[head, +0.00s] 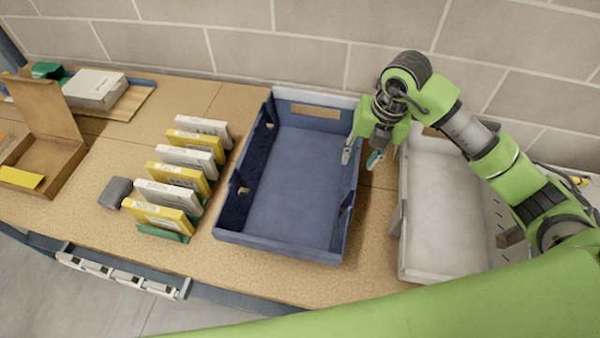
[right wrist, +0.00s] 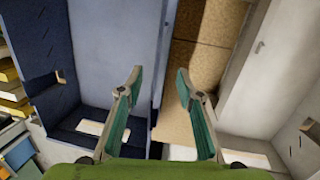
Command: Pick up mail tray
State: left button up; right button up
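An empty blue mail tray (head: 290,185) stands on the tan worktop in the middle of the head view. It also shows on the left in the right wrist view (right wrist: 115,45). An empty pale grey tray (head: 440,205) stands to its right, partly hidden by my right arm. My right gripper (head: 360,158) points down at the blue tray's right wall, near the far end. Its two fingers (right wrist: 158,80) are apart, with the wall's edge between them in the right wrist view. I cannot tell whether they touch it. My left gripper is not in view.
A row of yellow and white boxes (head: 180,172) stands left of the blue tray, with a small grey block (head: 115,192) beside it. An open cardboard box (head: 45,150) is farther left. A block wall (head: 250,45) closes the back. A narrow gap separates the two trays.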

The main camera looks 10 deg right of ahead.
aim_at(357, 165)
jog(key=shift+w+a+f, duration=0.1)
jog(key=shift+w+f, duration=0.05)
jog(key=shift+f, duration=0.65)
jog(key=f+p, duration=0.1)
jog(key=f, duration=0.2)
jog(key=f+p, duration=0.1)
jog(key=shift+w+f+p, duration=0.3)
jog(key=shift+f, duration=0.4)
jog(key=shift+w, duration=0.1)
grip_shut()
